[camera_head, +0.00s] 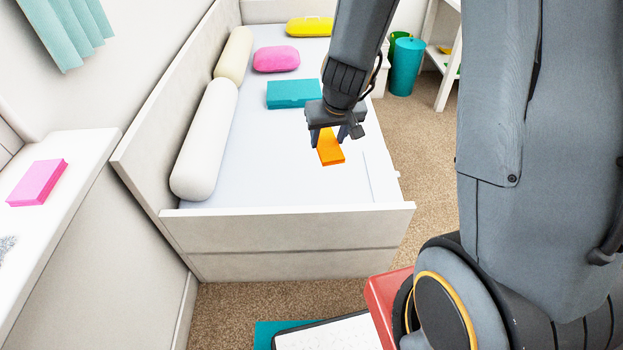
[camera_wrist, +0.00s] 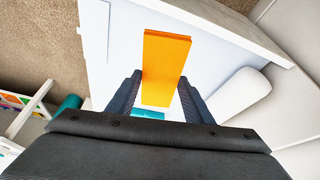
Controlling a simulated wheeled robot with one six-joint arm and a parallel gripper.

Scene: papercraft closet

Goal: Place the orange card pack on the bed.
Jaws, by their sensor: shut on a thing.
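The orange card pack (camera_head: 331,150) is a flat orange box. My gripper (camera_head: 337,134) is shut on it, over the right part of the bed. In the wrist view the orange card pack (camera_wrist: 166,62) is between the two dark fingers of my gripper (camera_wrist: 160,92). The bed (camera_head: 270,189) has a white mattress and a pale frame, and it also shows in the wrist view (camera_wrist: 215,55) behind the pack. I cannot tell whether the pack touches the mattress or hangs just above it.
A teal box (camera_head: 292,94), a pink case (camera_head: 276,59) and a yellow case (camera_head: 310,27) lie on the bed. White bolsters (camera_head: 205,140) line its left side. The front of the mattress is clear. A pink box (camera_head: 36,183) lies on a ledge (camera_head: 75,190) at left.

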